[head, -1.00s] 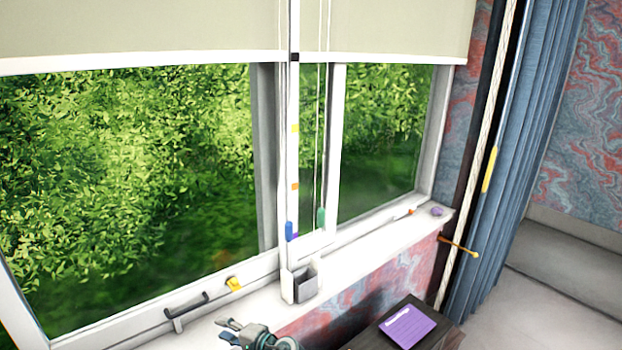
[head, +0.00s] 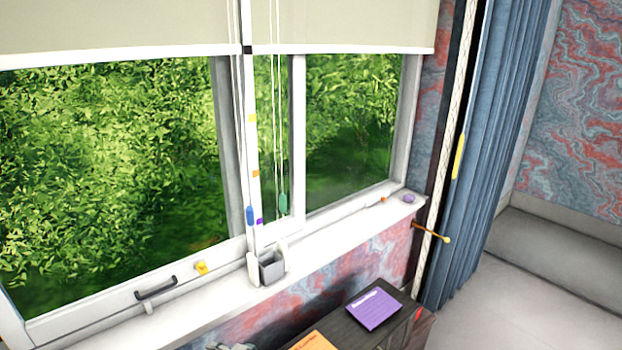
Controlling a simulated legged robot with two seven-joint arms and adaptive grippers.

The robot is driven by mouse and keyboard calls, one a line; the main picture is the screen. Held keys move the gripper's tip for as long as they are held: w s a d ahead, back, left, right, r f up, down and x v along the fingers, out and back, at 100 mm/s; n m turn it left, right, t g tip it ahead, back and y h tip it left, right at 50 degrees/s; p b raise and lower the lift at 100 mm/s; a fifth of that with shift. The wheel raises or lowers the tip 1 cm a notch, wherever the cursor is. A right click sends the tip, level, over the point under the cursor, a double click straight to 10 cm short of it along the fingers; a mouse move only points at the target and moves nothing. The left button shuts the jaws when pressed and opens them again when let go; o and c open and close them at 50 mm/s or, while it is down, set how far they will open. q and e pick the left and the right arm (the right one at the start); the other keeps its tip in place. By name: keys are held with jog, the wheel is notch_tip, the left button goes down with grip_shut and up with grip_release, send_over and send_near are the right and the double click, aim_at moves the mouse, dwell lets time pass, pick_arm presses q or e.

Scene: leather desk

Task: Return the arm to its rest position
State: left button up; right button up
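A small grey piece of a gripper (head: 232,347), which looks like my right one, shows at the bottom edge of the head view, below the window sill. Almost all of it is cut off by the frame. Its fingers cannot be made out, so I cannot tell whether it is open or shut, or whether it holds anything. My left gripper is not in view.
A dark desk or cabinet top (head: 341,320) at the bottom carries a purple pad (head: 374,309) and an orange item (head: 313,341). A blue curtain (head: 490,150) hangs at right.

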pick_arm(q)
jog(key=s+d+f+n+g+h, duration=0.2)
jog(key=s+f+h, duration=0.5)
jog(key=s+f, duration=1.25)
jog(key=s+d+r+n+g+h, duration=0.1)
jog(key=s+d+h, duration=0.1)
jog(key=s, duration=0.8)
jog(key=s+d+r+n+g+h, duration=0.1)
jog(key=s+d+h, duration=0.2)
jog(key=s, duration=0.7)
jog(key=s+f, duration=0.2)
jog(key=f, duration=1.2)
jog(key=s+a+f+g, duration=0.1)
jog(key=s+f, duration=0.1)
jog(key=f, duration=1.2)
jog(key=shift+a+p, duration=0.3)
jog(key=shift+p, duration=0.1)
pick_arm(e)
jog(key=shift+s+d+f, duration=0.35)
jog(key=shift+s+f, duration=0.15)
jog(key=shift+s, duration=0.05)
jog(key=shift+s+d+f, duration=0.35)
jog(key=shift+s+f, duration=0.15)
jog(key=shift+s, duration=0.05)
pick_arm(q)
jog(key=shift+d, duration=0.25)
pick_arm(e)
jog(key=shift+d, duration=0.25)
